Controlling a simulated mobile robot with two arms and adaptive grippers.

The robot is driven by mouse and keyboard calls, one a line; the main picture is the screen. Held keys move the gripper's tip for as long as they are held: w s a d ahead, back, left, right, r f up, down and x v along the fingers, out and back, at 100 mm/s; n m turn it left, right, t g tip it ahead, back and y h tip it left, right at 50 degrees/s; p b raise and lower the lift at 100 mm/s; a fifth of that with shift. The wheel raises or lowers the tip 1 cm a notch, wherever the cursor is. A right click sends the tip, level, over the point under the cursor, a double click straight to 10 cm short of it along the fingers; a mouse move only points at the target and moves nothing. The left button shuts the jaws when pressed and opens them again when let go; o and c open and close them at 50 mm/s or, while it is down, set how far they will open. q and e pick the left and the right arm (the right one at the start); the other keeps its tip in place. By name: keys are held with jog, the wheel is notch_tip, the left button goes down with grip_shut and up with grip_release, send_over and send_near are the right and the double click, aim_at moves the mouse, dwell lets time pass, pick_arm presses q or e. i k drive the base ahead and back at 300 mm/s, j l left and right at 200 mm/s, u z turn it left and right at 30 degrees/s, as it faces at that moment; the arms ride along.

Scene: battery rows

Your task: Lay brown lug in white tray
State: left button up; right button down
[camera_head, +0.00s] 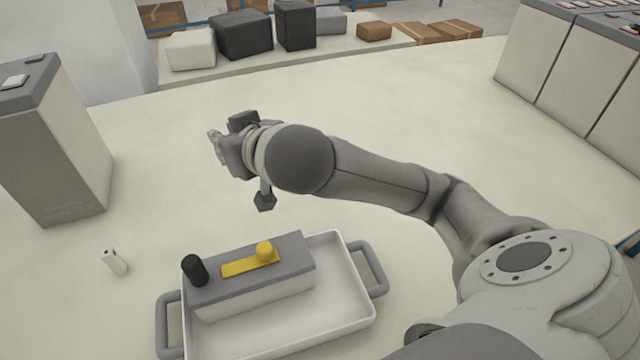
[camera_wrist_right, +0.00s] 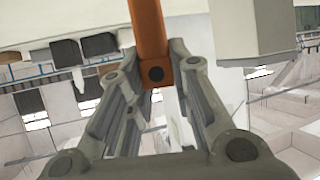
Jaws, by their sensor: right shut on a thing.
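The brown lug (camera_wrist_right: 147,40) is an orange-brown bar with a dark round hole near its end, seen in the right wrist view. My right gripper (camera_wrist_right: 155,84) is shut on it near that end. In the head view my right gripper (camera_head: 217,148) is partly hidden behind its own wrist, and the lug is almost wholly hidden. The gripper is above the table, beyond the white tray (camera_head: 335,318). The tray has grey side handles and holds a grey-topped white block (camera_head: 250,300) with a yellow strip and a black post. The tray's front part is bare. My left gripper is out of view.
A tall grey-topped battery case (camera_head: 60,150) stands at the left, more cases (camera_head: 535,60) at the right. Behind are boxes on a bench (camera_head: 300,60). The table between is clear.

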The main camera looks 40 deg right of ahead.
aim_at(327, 316)
jog(key=j+z, duration=0.4)
jog(key=k+j+z, duration=0.1)
jog(key=z, duration=0.35)
jog(key=k+j+z, duration=0.2)
jog(key=z, duration=0.2)
jog(key=k+j, duration=0.3)
